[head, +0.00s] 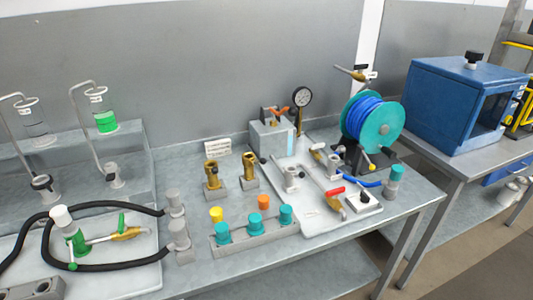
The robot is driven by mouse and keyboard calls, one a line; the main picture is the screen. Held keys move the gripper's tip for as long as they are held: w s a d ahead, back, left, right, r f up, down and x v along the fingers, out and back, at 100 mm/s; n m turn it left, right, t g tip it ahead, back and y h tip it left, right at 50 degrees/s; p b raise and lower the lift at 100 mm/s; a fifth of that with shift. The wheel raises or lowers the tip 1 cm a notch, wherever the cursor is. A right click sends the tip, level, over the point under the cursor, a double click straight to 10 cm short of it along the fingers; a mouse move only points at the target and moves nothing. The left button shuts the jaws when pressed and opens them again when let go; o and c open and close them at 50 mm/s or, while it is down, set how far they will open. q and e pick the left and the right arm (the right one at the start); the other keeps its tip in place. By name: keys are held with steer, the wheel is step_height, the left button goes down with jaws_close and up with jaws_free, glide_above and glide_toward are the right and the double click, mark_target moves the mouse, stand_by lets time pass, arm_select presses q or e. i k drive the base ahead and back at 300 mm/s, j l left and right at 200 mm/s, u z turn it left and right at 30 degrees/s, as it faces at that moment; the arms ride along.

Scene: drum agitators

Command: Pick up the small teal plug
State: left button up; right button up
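Three teal plugs stand in the front row of a grey rack (258,240) on the bench: a left one (222,231), a middle one (255,224) and a right one (286,214). A further teal piece (395,174) stands upright on a grey base near the bench's right end. I cannot tell by size which of these is the small teal plug. Neither of my grippers shows in the head view, and nothing is seen touching the plugs.
A yellow plug (216,213) and an orange plug (264,201) stand behind the teal ones. Brass fittings (212,175) are farther back. A white tray (309,222) with valve parts lies to the right. A black hose (110,264) curves at left. A hose reel (372,127) stands at back right.

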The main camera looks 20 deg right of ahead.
mark_target(285, 210)
steer(key=i+j+z, duration=0.7)
steer(key=i+l+z, duration=0.1)
steer(key=z, duration=0.8)
steer(key=u, duration=1.4)
